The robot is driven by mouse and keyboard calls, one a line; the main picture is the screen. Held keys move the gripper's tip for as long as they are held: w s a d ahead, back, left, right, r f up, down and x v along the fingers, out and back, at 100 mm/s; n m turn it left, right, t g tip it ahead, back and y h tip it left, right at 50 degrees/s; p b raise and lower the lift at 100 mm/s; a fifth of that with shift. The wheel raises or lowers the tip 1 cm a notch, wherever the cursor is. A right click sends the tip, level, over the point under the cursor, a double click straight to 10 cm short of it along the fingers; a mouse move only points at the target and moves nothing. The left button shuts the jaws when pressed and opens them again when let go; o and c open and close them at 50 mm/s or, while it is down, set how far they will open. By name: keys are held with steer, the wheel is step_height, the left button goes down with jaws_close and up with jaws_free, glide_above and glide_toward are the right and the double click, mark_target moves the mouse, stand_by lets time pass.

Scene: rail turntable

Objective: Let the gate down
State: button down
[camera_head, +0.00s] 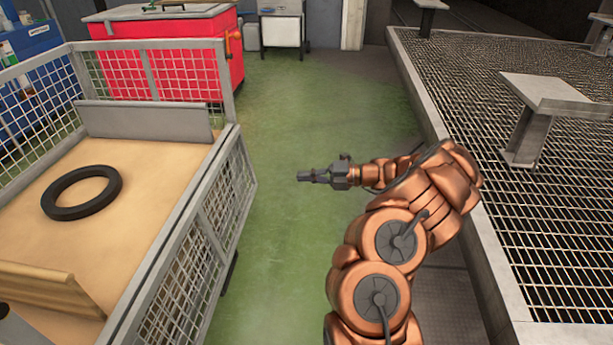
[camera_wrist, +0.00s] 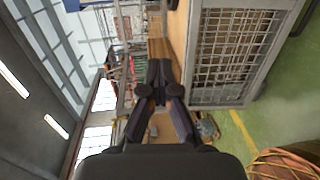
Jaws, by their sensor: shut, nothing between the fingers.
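The mesh cage box (camera_head: 152,112) stands at the left in the head view. Its right side is low, with no mesh above the rim, while its far side rises higher. A grey-framed mesh panel (camera_head: 225,205) hangs upright along the outside of that low side; it also shows in the wrist view (camera_wrist: 232,45). I cannot tell whether this panel is the folded gate or the fixed lower side. My gripper (camera_head: 303,176) is shut and empty, over the green floor to the right of the panel and apart from it. The wrist view shows its fingers (camera_wrist: 160,72) together.
A black ring (camera_head: 82,192) and a wooden beam (camera_head: 45,285) lie in the box. A red chest (camera_head: 190,65) stands behind it. A raised grating platform (camera_head: 520,230) with grey brackets (camera_head: 528,135) is on the right. The green floor (camera_head: 300,115) between is clear.

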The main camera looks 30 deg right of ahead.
steer(key=c, duration=1.9)
jaws_free()
steer(key=o, duration=0.8)
steer(key=shift+o, duration=0.2)
steer(key=v, duration=1.2)
steer(key=shift+f, duration=0.1)
